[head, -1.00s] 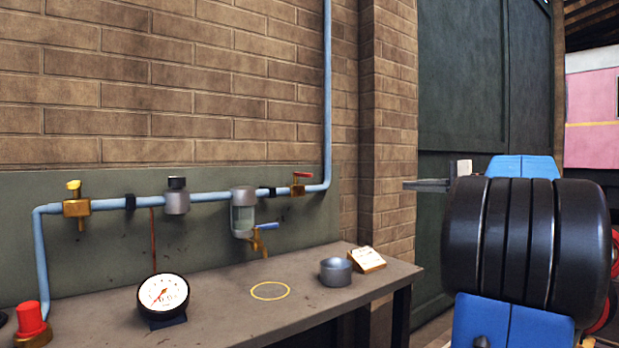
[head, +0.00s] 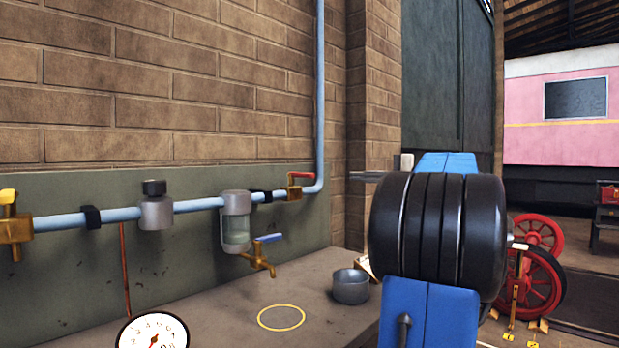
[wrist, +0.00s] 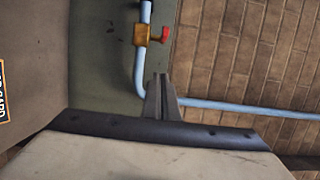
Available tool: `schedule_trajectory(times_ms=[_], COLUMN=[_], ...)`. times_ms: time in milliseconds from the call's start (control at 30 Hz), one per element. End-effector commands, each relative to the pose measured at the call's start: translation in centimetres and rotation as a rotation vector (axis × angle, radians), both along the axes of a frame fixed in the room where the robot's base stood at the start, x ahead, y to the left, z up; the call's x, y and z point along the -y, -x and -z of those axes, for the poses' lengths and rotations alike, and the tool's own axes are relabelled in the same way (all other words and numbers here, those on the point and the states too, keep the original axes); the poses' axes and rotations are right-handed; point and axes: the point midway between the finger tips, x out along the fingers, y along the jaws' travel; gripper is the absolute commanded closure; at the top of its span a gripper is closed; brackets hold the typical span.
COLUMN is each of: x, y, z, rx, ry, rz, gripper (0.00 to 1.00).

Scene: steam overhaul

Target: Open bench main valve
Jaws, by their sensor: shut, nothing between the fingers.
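A brass valve with a red lever (head: 296,186) sits on the light blue pipe near its right-hand bend. Its lever sticks out to the right in the head view; I cannot tell its exact angle to the pipe. The same valve shows in the wrist view (wrist: 150,37), above the fingertips and apart from them. My gripper (head: 355,176) is to the right of the valve in the head view, with its fingers pointing left.
A bench (head: 225,322) stands below the pipe with a gauge (head: 153,333), a grey cup (head: 350,286) and a yellow ring mark. A sight glass (head: 236,222) has a blue-levered tap (head: 262,245). Another brass valve (head: 14,228) is far left. The brick wall stands close behind.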

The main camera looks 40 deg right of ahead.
Motion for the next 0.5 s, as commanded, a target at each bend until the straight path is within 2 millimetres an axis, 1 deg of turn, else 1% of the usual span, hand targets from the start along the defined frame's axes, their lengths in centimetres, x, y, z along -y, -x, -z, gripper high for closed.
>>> schedule_trajectory(times_ms=[333,500], x=[-0.1,-0.7], y=[-0.2,-1.5], z=[0.0,0.0], rx=[0.0,0.0], ry=[0.0,0.0], rz=[-0.001,-0.003], gripper=[1.0,1.0])
